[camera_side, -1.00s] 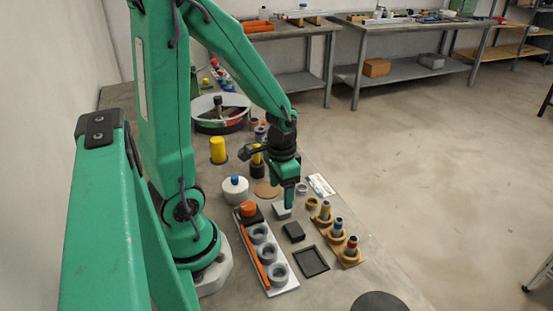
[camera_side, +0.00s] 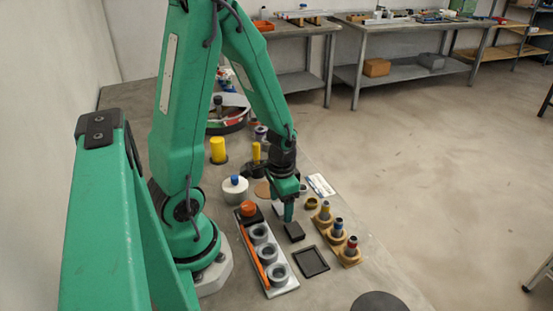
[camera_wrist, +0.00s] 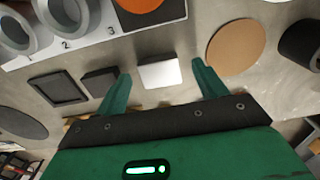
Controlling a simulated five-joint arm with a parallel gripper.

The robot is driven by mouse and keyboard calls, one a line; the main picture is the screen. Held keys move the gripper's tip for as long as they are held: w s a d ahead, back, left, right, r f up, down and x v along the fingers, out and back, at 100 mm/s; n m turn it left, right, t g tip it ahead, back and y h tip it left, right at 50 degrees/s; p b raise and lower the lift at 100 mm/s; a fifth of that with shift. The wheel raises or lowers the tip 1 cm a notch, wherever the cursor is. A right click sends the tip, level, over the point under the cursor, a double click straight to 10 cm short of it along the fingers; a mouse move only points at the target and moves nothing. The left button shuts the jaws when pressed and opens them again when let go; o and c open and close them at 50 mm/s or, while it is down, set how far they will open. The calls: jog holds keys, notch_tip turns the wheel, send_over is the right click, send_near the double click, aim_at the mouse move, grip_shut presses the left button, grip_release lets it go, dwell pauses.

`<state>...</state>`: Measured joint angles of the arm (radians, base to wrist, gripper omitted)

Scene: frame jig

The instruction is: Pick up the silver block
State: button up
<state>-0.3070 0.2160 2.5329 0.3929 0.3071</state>
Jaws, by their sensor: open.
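The silver block (camera_wrist: 160,74) is a small pale square block on the bench, seen in the wrist view between my fingertips and a little beyond them. My gripper (camera_wrist: 159,70) is open, one green finger on each side of the block, with gaps between fingers and block. In the side view my gripper (camera_side: 288,218) is low over the bench, and its finger hides most of the silver block (camera_side: 277,209). I cannot tell the exact height of the fingertips.
A black block (camera_side: 294,231) sits close by, with a dark square tray (camera_side: 311,262) nearer the camera. A numbered grey rack (camera_side: 284,286) with rings and an orange piece lies to the left. A wooden peg stand (camera_side: 352,262) is to the right. A tan disc (camera_wrist: 235,47) lies near.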

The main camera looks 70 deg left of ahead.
aim_at(281, 207)
jog(key=shift+f, duration=0.3)
dwell(0.4)
jog(key=c, duration=1.3)
jog(key=shift+o, duration=0.2)
jog(key=shift+r, duration=0.2)
jog(key=shift+r, duration=1.85)
jog(key=s+d+r, duration=0.2)
jog(key=d+r, duration=0.5)
jog(key=d, duration=0.4)
jog(key=shift+s+d, duration=0.2)
jog(key=shift+s, duration=0.15)
jog(key=shift+r, duration=0.15)
